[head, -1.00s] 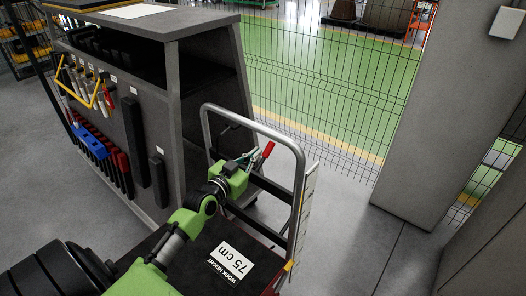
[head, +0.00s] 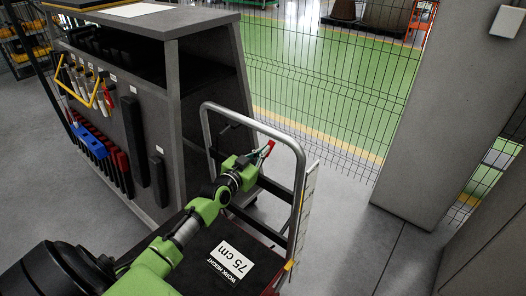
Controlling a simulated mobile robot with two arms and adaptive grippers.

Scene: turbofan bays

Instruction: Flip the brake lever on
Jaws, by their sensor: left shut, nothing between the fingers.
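The brake lever (head: 268,148) has a red handle and stands by the grey tubular handle frame (head: 299,185) of a cart. My left gripper (head: 260,156), on a green arm from the lower left, is right at the lever. Its fingers are shut with nothing between them. The gripper's body hides the lever's lower part, and I cannot tell whether the fingertips touch the red handle. My right gripper is not in view.
The cart's dark deck bears a white "75 cm" work height sign (head: 232,262). A grey tool cabinet (head: 205,110) stands close on the left. A wire fence (head: 320,90) and a grey pillar (head: 420,120) lie beyond. Grey floor is free right of the cart.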

